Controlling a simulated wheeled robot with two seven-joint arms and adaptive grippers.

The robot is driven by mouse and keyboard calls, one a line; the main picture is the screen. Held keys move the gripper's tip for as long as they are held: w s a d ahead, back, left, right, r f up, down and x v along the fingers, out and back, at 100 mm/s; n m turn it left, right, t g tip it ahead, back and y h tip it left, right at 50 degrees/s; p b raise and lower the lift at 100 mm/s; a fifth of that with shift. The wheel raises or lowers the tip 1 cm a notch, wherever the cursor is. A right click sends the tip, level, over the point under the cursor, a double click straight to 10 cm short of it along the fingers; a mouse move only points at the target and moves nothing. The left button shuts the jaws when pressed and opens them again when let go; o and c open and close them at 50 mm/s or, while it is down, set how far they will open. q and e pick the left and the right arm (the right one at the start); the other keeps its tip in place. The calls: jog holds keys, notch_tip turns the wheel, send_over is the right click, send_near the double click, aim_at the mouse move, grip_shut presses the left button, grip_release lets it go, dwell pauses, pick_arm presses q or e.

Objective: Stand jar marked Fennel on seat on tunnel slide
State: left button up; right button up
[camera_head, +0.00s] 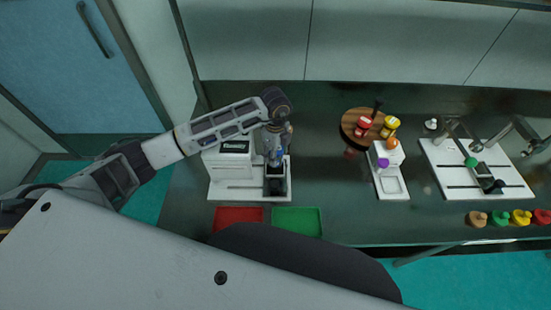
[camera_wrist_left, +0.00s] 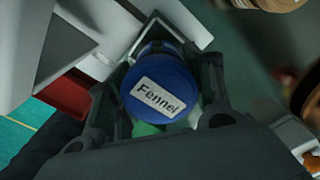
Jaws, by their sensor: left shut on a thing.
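The jar marked Fennel (camera_wrist_left: 160,88) has a blue lid with a white label and shows upright from above in the left wrist view. My left gripper (camera_head: 276,158) is shut on it, one finger on each side. In the head view the jar's blue (camera_head: 279,155) shows only in part between the fingers, over a white-based device (camera_head: 228,190) with a display box and a dark block (camera_head: 277,187). I cannot tell whether the jar touches the device. No part is clearly marked as the tunnel slide or its seat. My right gripper is out of view.
A red tray (camera_head: 238,208) and a green tray (camera_head: 297,209) lie in front. A round wooden stand (camera_head: 351,115) holds red and yellow jars. Right of centre is a small white device (camera_head: 401,190) with a square outline; a wider white-based device (camera_head: 450,160) stands farther right.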

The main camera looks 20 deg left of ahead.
pick_arm(q)
jog(key=shift+f, duration=1.9)
jog(key=shift+f, duration=0.15)
jog(key=o, duration=1.1)
jog(key=shift+c, duration=0.2)
jog(key=shift+r, duration=0.35)
notch_tip(320, 180, up, 12)
jog(key=shift+f+b, duration=0.15)
jog(key=shift+b, duration=0.4)
